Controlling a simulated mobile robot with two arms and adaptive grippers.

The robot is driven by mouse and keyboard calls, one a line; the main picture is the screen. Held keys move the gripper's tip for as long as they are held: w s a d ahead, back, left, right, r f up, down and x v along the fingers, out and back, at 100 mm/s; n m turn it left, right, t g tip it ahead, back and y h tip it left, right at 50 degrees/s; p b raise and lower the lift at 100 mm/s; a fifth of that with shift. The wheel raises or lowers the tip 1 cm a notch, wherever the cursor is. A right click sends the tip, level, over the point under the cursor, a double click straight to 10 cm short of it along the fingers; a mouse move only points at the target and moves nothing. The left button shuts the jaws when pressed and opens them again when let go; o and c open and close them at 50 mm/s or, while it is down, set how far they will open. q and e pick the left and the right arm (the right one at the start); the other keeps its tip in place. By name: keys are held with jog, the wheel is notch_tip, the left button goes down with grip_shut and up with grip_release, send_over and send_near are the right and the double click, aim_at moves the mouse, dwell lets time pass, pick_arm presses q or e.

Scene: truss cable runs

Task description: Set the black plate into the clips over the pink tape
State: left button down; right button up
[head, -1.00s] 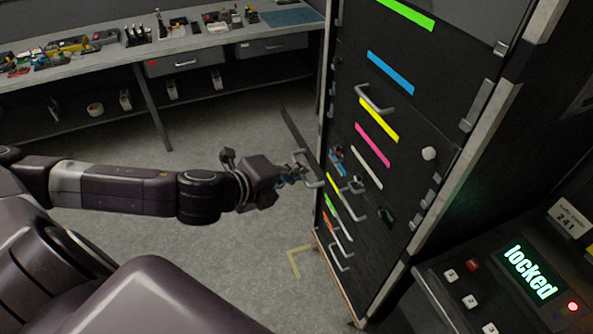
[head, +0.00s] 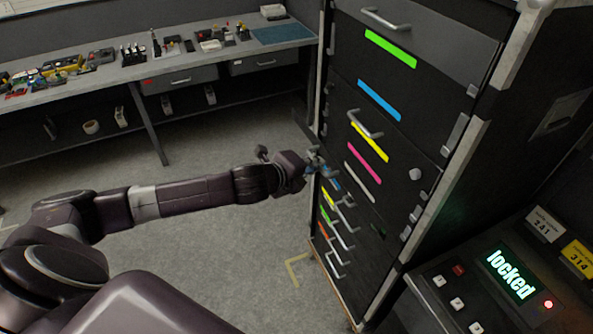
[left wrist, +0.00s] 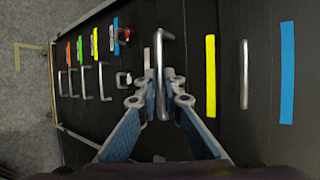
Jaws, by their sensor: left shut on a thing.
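The black plate (head: 304,124) shows nearly edge-on in the head view, just left of the black cabinet front (head: 385,130). My left gripper (head: 314,158) is beside the cabinet's left edge. In the left wrist view my left gripper (left wrist: 160,88) is shut on the plate's silver handle (left wrist: 162,55), which stands between the two fingers. The pink tape (head: 363,163) is visible on the cabinet in the head view, between yellow tape (head: 370,142) and white tape (head: 362,182). In the left wrist view I cannot see the pink tape. Whether the plate touches any clips cannot be told. My right gripper is not in view.
Silver handles (head: 340,220) stick out of the lower cabinet front, and another handle (head: 366,124) is above the yellow tape. A workbench (head: 150,72) stands behind. A console (head: 490,285) reads "locked".

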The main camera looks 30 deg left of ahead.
aim_at(330, 158)
pick_arm(q)
jog(key=shift+w+d+r+p, duration=0.2)
jog(key=shift+w+d, duration=0.2)
jog(key=shift+w, duration=0.1)
jog(key=shift+w+d+r+p, duration=0.2)
jog(key=shift+w+d, duration=0.15)
jog(key=shift+w, duration=0.15)
jog(key=shift+w+d, duration=0.15)
jog(key=shift+w+d+f+b, duration=0.2)
jog(key=shift+w+d+b, duration=0.3)
jog(key=shift+w, duration=0.15)
jog(key=w+d+b, duration=0.2)
jog(key=w+d, duration=0.2)
jog(key=w, duration=0.1)
jog(key=shift+w, duration=0.25)
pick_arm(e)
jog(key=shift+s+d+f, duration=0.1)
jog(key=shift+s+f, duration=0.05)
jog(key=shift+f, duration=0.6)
pick_arm(q)
jog(key=shift+d+f, duration=0.1)
jog(key=shift+d+p, duration=0.1)
jog(key=shift+p, duration=0.2)
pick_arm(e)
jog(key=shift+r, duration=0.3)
